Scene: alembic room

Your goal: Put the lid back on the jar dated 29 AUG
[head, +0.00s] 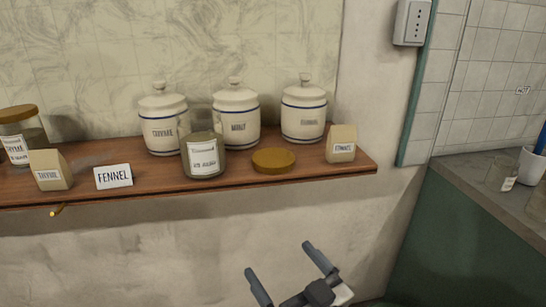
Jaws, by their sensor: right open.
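An open glass jar (205,160) with a white label stands at the shelf's front edge; its label's small print is too blurred to read a date. A round golden-brown lid (273,160) lies flat on the shelf just right of this jar. Another glass jar (22,140) with a brown lid on it stands at the far left; its label is also too small to read surely. My right gripper (287,272) is open and empty, in front of and below the shelf, apart from the lid and jars. My left gripper is out of view.
The wooden shelf (150,190) carries three white lidded canisters (235,115) behind the open jar, a FENNEL card (113,176), and paper packets at left (50,170) and right (341,143). A counter (480,183) with a white cup (531,167) is at right.

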